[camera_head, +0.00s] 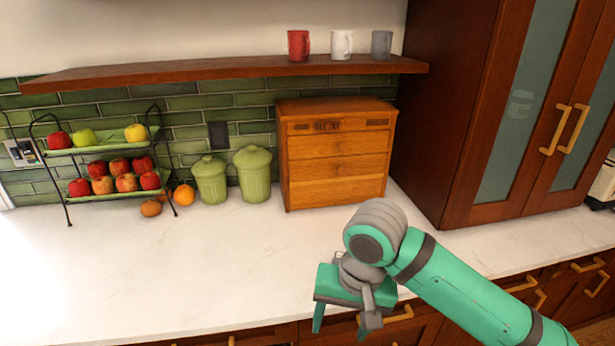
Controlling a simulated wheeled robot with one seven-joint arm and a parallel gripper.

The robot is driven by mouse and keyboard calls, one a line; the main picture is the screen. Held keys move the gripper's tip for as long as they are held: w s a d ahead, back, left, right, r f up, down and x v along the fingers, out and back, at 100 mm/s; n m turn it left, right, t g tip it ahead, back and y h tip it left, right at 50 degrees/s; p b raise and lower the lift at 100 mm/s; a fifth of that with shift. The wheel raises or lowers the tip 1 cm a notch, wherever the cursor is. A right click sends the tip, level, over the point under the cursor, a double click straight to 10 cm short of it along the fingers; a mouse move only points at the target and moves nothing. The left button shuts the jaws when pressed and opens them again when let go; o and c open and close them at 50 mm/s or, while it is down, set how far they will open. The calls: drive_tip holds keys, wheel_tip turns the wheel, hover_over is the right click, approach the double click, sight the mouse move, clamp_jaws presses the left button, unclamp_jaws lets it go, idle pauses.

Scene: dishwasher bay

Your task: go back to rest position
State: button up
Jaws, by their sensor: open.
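My gripper (340,326) is at the lower middle of the head view, in front of the counter's front edge. Its two green fingers point down and stand apart, with nothing seen between them. My green and grey arm reaches in from the lower right and bends at a grey joint above the gripper. The gripper touches no object that I can see.
The white counter (150,270) is clear in front. At its back stand a two-tier fruit rack (67,176), two green canisters (211,180) and a wooden drawer box (337,155). A shelf (220,69) holds three mugs. A tall cabinet (455,120) stands right.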

drive_tip(key=w+a+r+t+y, duration=0.2)
drive_tip(key=w+a+t+y, duration=0.15)
drive_tip(key=a, duration=0.45)
drive_tip(key=w+a+r+m+t+y, duration=0.1)
drive_tip(key=w+a+t+y, duration=0.3)
drive_tip(key=a, duration=0.4)
drive_tip(key=w+a+r+t+y, duration=0.25)
drive_tip(key=a+t+y, duration=0.2)
drive_tip(key=a, duration=0.25)
drive_tip(key=s+d+f+m+t+h, duration=0.2)
drive_tip(key=s+d+f+h, duration=0.15)
drive_tip(key=f, duration=0.35)
drive_tip(key=s+d+f+m+t+h, duration=0.1)
drive_tip(key=s+d+f+m+h, duration=0.1)
drive_tip(key=s+f+h, duration=0.45)
drive_tip(key=s+d+f+m+t+h, duration=0.2)
drive_tip(key=s+d+f, duration=0.1)
drive_tip(key=f, duration=0.5)
drive_tip(key=s+d+f+n, duration=0.1)
drive_tip(key=s+d+n, duration=0.1)
drive_tip(key=s, duration=0.6)
drive_tip(key=s+d+f+n+g+h, duration=0.1)
drive_tip(key=s+d+f+n, duration=0.1)
drive_tip(key=s, duration=0.6)
drive_tip(key=s+d+f+n+g, duration=0.1)
drive_tip(key=s+d+n, duration=0.3)
drive_tip(key=s, duration=0.4)
drive_tip(key=shift+s+f+n, duration=0.15)
drive_tip(key=shift+f+n, duration=0.15)
drive_tip(key=shift+f, duration=0.2)
